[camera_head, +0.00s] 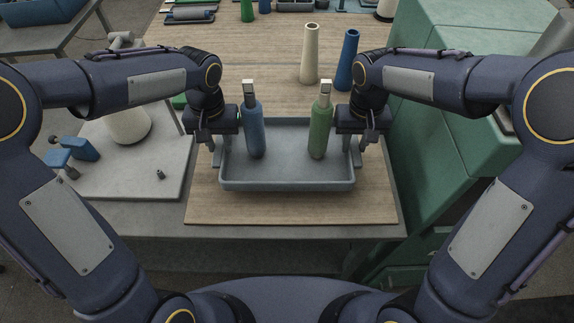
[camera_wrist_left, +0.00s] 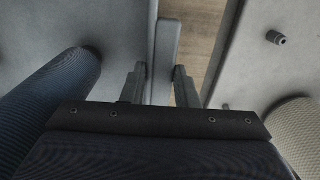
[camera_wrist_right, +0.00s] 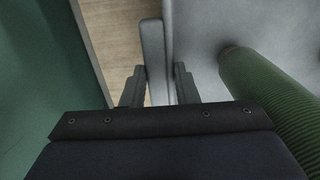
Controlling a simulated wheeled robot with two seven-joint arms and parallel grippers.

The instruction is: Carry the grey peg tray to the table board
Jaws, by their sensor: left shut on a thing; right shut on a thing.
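The grey peg tray (camera_head: 286,184) is over the wooden table board (camera_head: 300,211) in the middle of the head view. A blue bobbin (camera_head: 254,130) and a green bobbin (camera_head: 320,131) stand upright in it on pegs with pale tops. My left gripper (camera_head: 213,150) is shut on the tray's left end; the left wrist view shows its fingers on either side of the tray wall (camera_wrist_left: 165,60). My right gripper (camera_head: 360,150) is shut on the right end, with the tray wall (camera_wrist_right: 154,58) between its fingers. I cannot tell whether the tray's underside touches the board.
Green machine housing (camera_head: 440,150) stands close on the right. A pale plate (camera_head: 110,175) with blue clamp parts (camera_head: 75,150) and a small metal stud (camera_head: 161,174) lies on the left. A cream cone (camera_head: 310,55) and a blue cone (camera_head: 347,60) stand behind the tray.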

